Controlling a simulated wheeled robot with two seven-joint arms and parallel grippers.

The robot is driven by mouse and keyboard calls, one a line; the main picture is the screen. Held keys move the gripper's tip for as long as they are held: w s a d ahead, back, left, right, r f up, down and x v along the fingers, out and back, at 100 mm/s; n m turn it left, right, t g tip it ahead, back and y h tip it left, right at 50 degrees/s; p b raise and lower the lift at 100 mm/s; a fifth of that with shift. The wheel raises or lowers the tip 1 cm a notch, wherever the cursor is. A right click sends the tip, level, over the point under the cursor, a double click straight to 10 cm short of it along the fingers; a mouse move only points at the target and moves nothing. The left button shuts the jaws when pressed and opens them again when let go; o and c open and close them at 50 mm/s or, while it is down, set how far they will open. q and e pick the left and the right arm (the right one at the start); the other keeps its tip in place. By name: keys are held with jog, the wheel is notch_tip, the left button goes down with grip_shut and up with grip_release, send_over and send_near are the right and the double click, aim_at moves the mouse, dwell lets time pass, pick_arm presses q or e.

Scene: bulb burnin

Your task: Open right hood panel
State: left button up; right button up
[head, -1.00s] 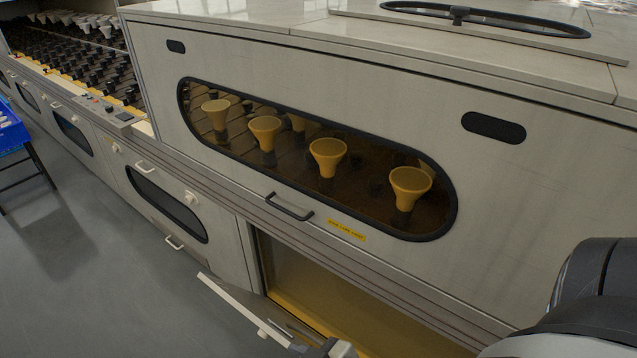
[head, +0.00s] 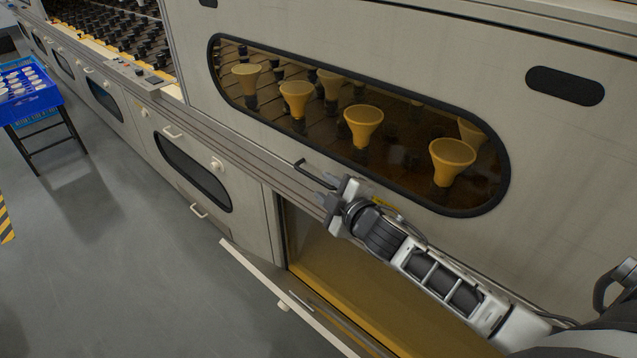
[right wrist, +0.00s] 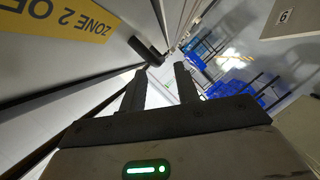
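The right hood panel (head: 330,40) is a grey panel with a long oval amber window (head: 400,150), and it looks closed. Its black bar handle (head: 303,167) is below the window, partly hidden by my right gripper. My right gripper (head: 322,190) is just in front of and below the handle. In the right wrist view the two dark fingers (right wrist: 160,85) are apart with nothing between them, and the handle (right wrist: 145,50) shows beyond their tips, with a yellow zone label beside it. I cannot tell whether they touch it. My left gripper is not in view.
Several yellow-looking bulbs (head: 363,126) stand behind the window. Below the panel, a lower compartment (head: 340,270) is open, its door (head: 280,290) swung out over the floor. A blue bin (head: 28,95) on a stand is at the left. The grey floor is clear between.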

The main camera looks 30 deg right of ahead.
aim_at(317, 181)
jog(key=shift+x, duration=2.05)
grip_shut()
